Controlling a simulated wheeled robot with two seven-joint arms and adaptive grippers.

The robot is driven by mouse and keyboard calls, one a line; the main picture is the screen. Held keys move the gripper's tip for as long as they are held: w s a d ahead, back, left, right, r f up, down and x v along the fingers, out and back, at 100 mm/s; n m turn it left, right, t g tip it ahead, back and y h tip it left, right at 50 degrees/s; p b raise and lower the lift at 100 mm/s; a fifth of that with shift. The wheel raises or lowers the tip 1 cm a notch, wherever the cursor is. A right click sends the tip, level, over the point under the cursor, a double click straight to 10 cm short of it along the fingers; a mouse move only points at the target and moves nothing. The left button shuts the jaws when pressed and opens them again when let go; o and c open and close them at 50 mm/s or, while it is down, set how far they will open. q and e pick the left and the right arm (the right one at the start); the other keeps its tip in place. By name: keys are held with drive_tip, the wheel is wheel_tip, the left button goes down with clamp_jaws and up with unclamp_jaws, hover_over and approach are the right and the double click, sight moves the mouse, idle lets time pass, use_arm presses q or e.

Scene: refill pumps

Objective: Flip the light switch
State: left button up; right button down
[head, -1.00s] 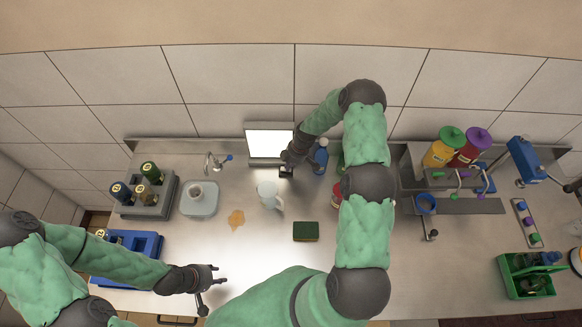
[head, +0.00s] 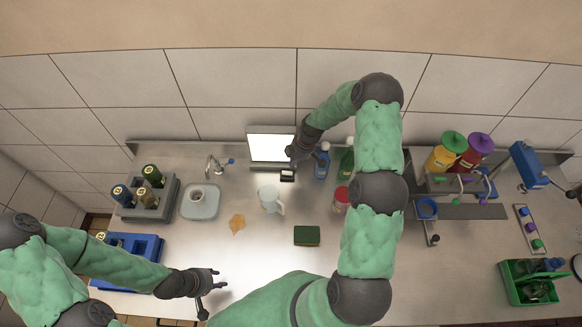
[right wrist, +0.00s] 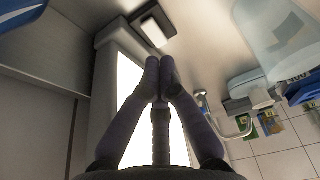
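The light switch is a small dark box with a white rocker (head: 287,175) on the counter, just in front of the lit white panel (head: 271,147). In the right wrist view the switch (right wrist: 152,28) is at the top, beyond the fingertips with a gap in the picture. My right gripper (head: 296,155) is beside the panel's right edge, just behind the switch. In the right wrist view its fingertips (right wrist: 160,74) are together with nothing between them. My left gripper (head: 210,290) is open and empty over the counter's front left.
A sponge (head: 306,236) and an orange-brown spill (head: 237,224) lie in front. Bottle racks are at left; pumps (head: 445,152) are at right.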

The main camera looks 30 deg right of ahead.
drive_tip(key=shift+v, duration=1.2)
